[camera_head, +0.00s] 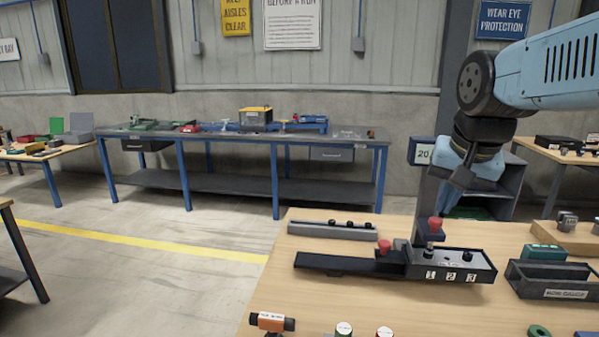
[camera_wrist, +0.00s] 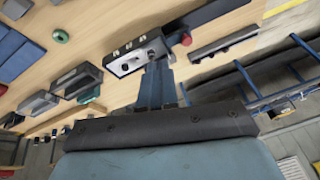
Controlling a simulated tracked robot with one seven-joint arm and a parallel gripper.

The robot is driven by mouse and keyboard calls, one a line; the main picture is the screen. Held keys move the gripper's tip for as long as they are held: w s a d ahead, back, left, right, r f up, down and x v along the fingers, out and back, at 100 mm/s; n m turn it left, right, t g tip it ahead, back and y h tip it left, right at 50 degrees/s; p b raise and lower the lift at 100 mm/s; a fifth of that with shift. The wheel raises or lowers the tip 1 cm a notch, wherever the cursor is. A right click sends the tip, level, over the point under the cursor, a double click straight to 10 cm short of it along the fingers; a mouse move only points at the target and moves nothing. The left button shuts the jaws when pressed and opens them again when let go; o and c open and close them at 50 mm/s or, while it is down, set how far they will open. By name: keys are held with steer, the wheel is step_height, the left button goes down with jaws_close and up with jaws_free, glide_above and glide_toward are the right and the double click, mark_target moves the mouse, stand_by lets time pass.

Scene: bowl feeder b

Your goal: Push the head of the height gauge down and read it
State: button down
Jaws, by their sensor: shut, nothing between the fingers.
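A black fixture (camera_head: 452,262) with labels 1, 2 and 3 on its front stands on the wooden bench. A dark upright post (camera_head: 419,230) rises at its back, with a red knob (camera_head: 435,223) beside it; I take this as the height gauge, but its scale cannot be read. A second red knob (camera_head: 384,246) sits at the fixture's left end. My gripper (camera_head: 446,202) is shut and empty, pointing down above the gauge; contact cannot be told. The wrist view shows the shut fingers (camera_wrist: 158,64) over the fixture (camera_wrist: 135,58), hiding the post there.
A black track (camera_head: 340,263) extends left from the fixture, with a grey bar (camera_head: 332,230) behind it. An open dark box (camera_head: 553,279) and a teal block (camera_head: 543,252) stand to the right. Small orange (camera_head: 271,321) and capped parts (camera_head: 343,329) lie at the front.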

steer(key=s+a+f+n+t, duration=0.1)
steer(key=s+f+n, duration=0.2)
steer(key=s+n, duration=0.2)
steer(key=shift+a+f, duration=0.2)
steer(key=shift+a, duration=0.15)
stand_by(0.4)
